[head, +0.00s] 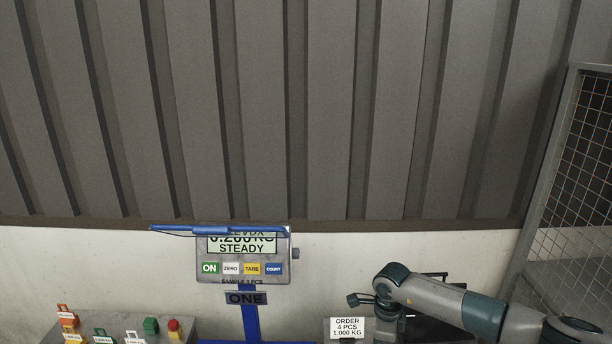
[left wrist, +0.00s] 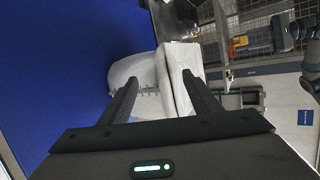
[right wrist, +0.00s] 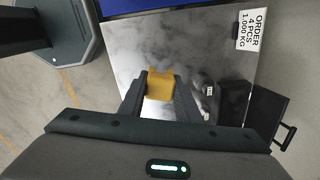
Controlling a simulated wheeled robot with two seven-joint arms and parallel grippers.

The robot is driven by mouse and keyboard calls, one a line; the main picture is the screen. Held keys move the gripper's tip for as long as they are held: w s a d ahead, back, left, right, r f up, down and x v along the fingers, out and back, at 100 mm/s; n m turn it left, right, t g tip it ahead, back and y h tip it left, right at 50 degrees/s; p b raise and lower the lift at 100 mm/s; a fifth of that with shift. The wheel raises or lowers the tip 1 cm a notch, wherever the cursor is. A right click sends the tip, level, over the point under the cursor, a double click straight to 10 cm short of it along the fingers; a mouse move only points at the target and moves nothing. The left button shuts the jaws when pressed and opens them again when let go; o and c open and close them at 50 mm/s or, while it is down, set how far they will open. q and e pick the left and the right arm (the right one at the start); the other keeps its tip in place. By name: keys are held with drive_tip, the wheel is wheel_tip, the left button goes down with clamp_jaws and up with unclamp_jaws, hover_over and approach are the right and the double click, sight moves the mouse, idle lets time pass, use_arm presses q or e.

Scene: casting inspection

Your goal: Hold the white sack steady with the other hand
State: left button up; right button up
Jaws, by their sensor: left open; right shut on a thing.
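The white sack (left wrist: 178,62) shows in the left wrist view as a pale, folded shape beyond my left fingers. My left gripper (left wrist: 160,78) is open, its two fingers spread and pointing toward the sack. I cannot tell whether either finger touches it. My right gripper (right wrist: 161,78) is shut on a yellow block (right wrist: 160,84), held over a shiny grey, marbled surface (right wrist: 185,35). The sack does not show in the head or right wrist view. Neither gripper shows clearly in the head view.
A scale display (head: 245,258) reads "STEADY", its digits partly covered by a blue bar (head: 205,231). An order card (head: 347,328) says 4 pcs, 1.000 kg. Coloured tagged items (head: 68,322) stand at lower left. A mesh fence (head: 575,170) stands at right.

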use_arm(q)
drive_tip(key=shift+s+d+f, duration=0.1)
drive_tip(key=shift+s+d, duration=0.05)
drive_tip(key=shift+d, duration=0.4)
drive_tip(key=shift+s+d+f, duration=0.1)
drive_tip(key=shift+d, duration=0.45)
